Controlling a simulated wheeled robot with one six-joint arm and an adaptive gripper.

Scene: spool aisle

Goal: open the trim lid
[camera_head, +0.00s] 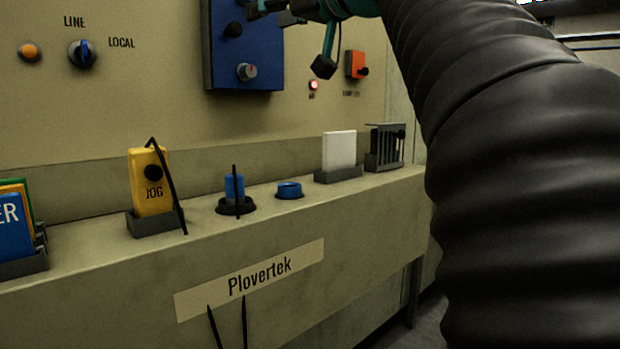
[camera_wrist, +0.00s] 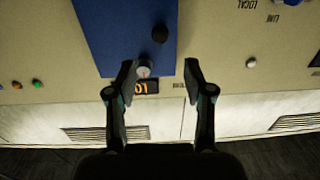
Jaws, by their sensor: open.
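A blue panel, which looks like the trim lid (camera_head: 222,62), is on the beige wall at the top of the head view. It has a black knob (camera_head: 233,29) and, below, a grey dial (camera_head: 247,71). In the wrist view the blue panel (camera_wrist: 112,30) fills the upper middle, with its black knob (camera_wrist: 160,34) and grey dial (camera_wrist: 143,70). My gripper (camera_wrist: 160,68) is open and empty, facing the panel's edge by the dial, with the left fingertip overlapping the dial's edge in the picture. In the head view my gripper (camera_head: 293,38) is at the panel's right. Contact cannot be told.
An orange switch box (camera_head: 355,65) and a small lit lamp (camera_head: 313,85) are right of the panel. Below, a ledge (camera_head: 110,268) holds a yellow JOG pendant (camera_head: 140,185), blue parts, a white block (camera_head: 339,150) and a dark rack (camera_head: 383,145). A LINE/LOCAL switch (camera_head: 82,53) is left.

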